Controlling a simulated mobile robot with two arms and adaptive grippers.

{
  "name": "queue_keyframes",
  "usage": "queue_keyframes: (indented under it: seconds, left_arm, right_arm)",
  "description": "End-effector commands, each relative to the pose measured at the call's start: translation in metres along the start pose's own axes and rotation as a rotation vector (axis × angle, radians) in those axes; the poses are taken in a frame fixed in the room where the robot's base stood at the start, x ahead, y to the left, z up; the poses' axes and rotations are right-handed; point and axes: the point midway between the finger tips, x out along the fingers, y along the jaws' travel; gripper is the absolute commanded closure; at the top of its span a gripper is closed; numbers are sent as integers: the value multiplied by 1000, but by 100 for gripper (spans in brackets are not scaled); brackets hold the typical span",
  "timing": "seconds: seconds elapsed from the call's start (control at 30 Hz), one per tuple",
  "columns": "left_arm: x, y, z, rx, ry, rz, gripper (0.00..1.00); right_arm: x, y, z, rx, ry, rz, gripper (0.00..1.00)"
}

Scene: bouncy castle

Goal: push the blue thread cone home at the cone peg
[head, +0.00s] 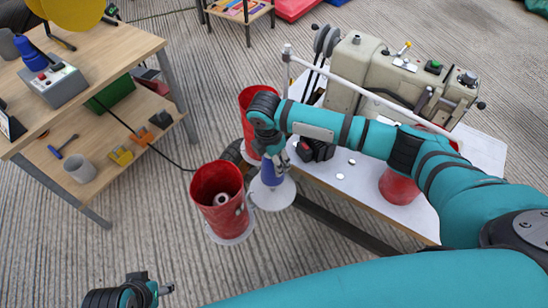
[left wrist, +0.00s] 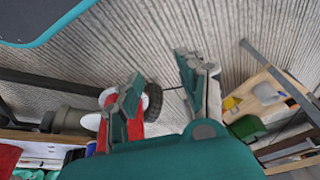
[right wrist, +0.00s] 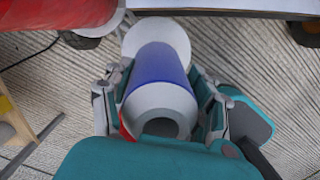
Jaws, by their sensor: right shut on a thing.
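The blue thread cone (head: 271,174) has a blue body with pale ends. It stands roughly upright between the fingers of my right gripper (head: 268,158), which is shut on it. In the right wrist view the cone (right wrist: 160,75) lies between both fingers, its hollow pale end facing the camera. A white disc (head: 272,194) is directly below the cone; it also shows beyond the cone (right wrist: 158,34). The cone hides the peg, and I cannot tell how far down the cone sits. My left gripper (left wrist: 165,85) is open and empty, low at left in the head view (head: 150,289).
A red bin (head: 207,181) stands close left of the disc, with a pale ring-shaped thing inside. Another red bin (head: 247,100) is behind my right gripper. A white table (head: 468,150) with a sewing machine (head: 372,62) is at right. A wooden workbench (head: 110,58) stands at left.

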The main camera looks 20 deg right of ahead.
Motion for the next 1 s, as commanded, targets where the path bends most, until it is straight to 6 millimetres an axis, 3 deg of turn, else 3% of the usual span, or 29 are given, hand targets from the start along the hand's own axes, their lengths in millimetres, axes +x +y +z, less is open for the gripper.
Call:
queue_keyframes:
  seconds: [0.47, 1.0]
  left_arm:
    - [0, 1, 1, 1, -2, 2, 60]
    - [19, 1, 6, 4, -18, 2, 60]
  right_arm:
    - [-1, 0, 0, 0, 0, 1, 86]
    - [-1, 0, 0, 0, 0, 0, 86]
